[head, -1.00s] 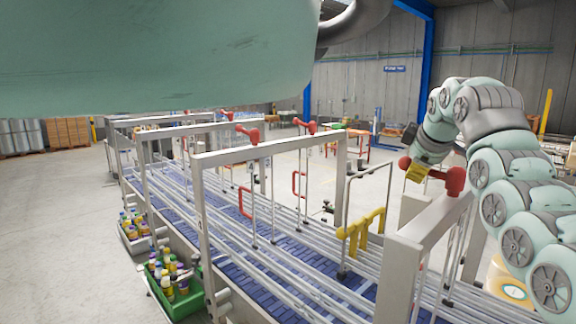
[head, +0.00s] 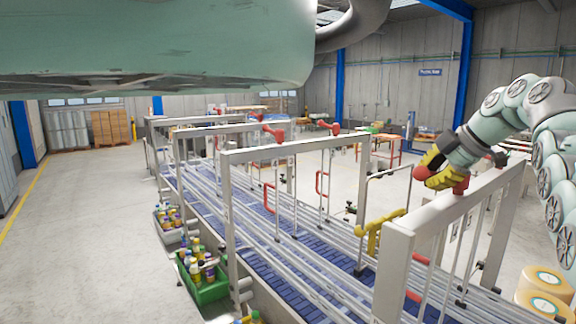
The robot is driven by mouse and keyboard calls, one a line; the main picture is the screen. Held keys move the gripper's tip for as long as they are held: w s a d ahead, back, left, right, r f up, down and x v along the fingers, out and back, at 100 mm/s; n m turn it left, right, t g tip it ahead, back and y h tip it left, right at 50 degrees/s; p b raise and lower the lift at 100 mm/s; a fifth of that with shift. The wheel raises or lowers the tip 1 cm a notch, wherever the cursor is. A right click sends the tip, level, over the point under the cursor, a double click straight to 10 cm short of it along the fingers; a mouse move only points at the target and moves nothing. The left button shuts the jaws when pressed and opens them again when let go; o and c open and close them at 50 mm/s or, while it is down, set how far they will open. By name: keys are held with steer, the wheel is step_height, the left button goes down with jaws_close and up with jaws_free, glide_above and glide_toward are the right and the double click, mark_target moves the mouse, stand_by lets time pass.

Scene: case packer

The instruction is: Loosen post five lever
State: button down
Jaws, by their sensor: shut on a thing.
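A red clamp lever sits on top of the nearest grey frame's crossbar (head: 455,212). Its red hub (head: 461,187) rests on the bar, and its rounded red end (head: 421,173) points left. My gripper (head: 440,178), with yellow fingers, is shut on this lever between hub and end. The fingers hide the middle of the lever. My arm reaches in from the right. Other red levers sit on farther frames, one at the middle frame (head: 334,128) and one farther back (head: 275,132). No post number is readable.
A conveyor with blue slats (head: 290,253) and metal guide rails runs under the frames. Yellow curved guides (head: 378,232) stand left of the nearest frame. A green crate (head: 212,290) of bottles is at the conveyor's left side. Open floor lies at left.

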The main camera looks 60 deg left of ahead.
steer(key=shift+s+d+r+n+g+p, duration=0.2)
steer(key=shift+s+n+g+p, duration=0.35)
steer(key=shift+n, duration=0.45)
steer(key=shift+d+f, duration=0.1)
steer(key=c, duration=1.2)
jaws_free()
steer(key=o, duration=0.3)
steer(key=shift+w, duration=0.1)
steer(key=shift+d, duration=0.1)
